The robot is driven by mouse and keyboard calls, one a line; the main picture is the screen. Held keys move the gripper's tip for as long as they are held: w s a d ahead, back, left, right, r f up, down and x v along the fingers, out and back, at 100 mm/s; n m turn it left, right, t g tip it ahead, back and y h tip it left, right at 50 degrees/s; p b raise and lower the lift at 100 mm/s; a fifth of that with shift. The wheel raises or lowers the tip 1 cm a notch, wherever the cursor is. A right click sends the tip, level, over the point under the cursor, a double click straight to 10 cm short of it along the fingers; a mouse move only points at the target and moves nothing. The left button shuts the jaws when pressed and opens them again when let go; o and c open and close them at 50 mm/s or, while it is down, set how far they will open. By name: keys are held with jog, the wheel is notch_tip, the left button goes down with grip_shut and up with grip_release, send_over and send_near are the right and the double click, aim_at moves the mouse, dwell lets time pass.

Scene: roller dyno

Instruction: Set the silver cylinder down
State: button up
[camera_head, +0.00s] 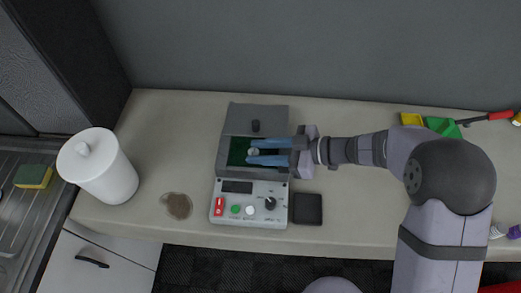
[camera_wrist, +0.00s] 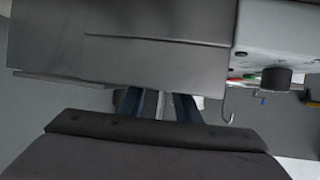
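My gripper (camera_head: 255,152) reaches in from the right with two blue fingers over the green recess (camera_head: 237,151) of the grey dyno machine (camera_head: 250,189). A small silver cylinder (camera_head: 253,152) sits between the fingertips, and the fingers appear closed on its sides. In the wrist view, a pale upright strip of the cylinder (camera_wrist: 160,104) shows between the blue fingers. Most of it is hidden by the fingers and the gripper body. I cannot tell whether its underside touches the recess floor.
The machine's raised lid (camera_head: 256,119) stands behind the recess. Its front panel carries a knob (camera_head: 271,203) and buttons. A black square pad (camera_head: 307,209) lies to the right. A white canister (camera_head: 100,168) and a brown stain (camera_head: 177,206) are left; the counter between is clear.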

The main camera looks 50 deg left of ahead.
jog(key=b+v, duration=0.2)
jog(key=v, duration=1)
jog(key=shift+r, duration=0.1)
